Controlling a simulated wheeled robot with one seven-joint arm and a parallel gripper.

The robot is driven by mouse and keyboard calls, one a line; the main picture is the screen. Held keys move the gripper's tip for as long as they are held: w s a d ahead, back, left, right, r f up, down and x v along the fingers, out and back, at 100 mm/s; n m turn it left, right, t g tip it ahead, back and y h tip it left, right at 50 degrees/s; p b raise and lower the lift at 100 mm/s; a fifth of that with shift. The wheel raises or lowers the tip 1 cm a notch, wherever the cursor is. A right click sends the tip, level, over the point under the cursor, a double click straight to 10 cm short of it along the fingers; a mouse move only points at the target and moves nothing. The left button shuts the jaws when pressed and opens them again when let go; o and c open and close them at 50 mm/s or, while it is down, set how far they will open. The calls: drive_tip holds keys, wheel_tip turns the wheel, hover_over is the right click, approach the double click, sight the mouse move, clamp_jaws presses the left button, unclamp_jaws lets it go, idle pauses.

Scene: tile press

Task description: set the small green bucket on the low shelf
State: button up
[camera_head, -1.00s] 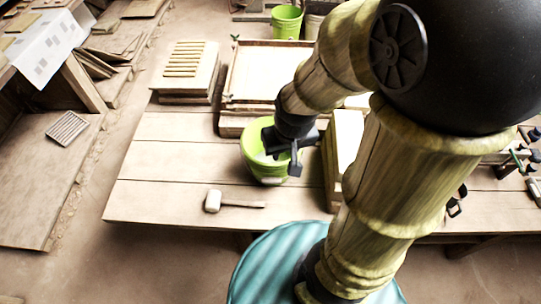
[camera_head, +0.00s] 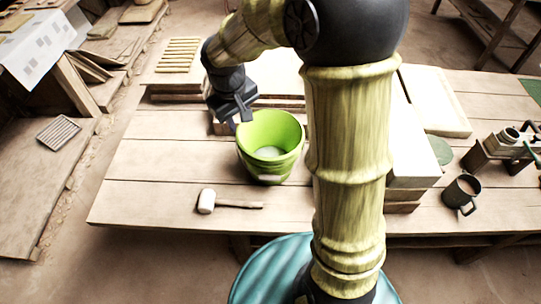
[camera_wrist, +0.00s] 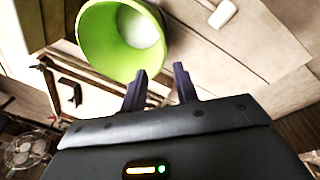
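The small green bucket (camera_head: 284,163) stands upright on the wooden table, open side up, with something pale on its inside floor. It also shows at the upper left of the wrist view (camera_wrist: 95,50). My gripper (camera_head: 240,122) is at the bucket's far left rim in the head view. In the wrist view my gripper (camera_wrist: 162,84) is open, its two dark fingers apart with nothing between them. The left finger is close to the bucket's rim; I cannot tell if they touch. I cannot tell for sure which surface is the low shelf.
A mallet (camera_head: 207,201) lies on the table (camera_head: 150,165) in front of the bucket. Stacked boards (camera_head: 170,72) lie behind left. A pale block (camera_head: 412,150) and a mug (camera_head: 462,190) stand to the right. A low wooden surface (camera_head: 30,200) with a small grate (camera_head: 58,133) is at far left.

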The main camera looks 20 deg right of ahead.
approach(245, 149)
wheel_tip(245, 149, down, 7)
drive_tip(key=shift+w+d+r, duration=0.2)
drive_tip(key=shift+w+d, duration=0.2)
drive_tip(key=shift+d, duration=0.1)
drive_tip(key=shift+w+d+f, duration=0.1)
drive_tip(key=shift+w+f, duration=0.1)
drive_tip(key=shift+f, duration=1.05)
drive_tip(key=shift+w+f, duration=0.25)
drive_tip(key=shift+f, duration=1.05)
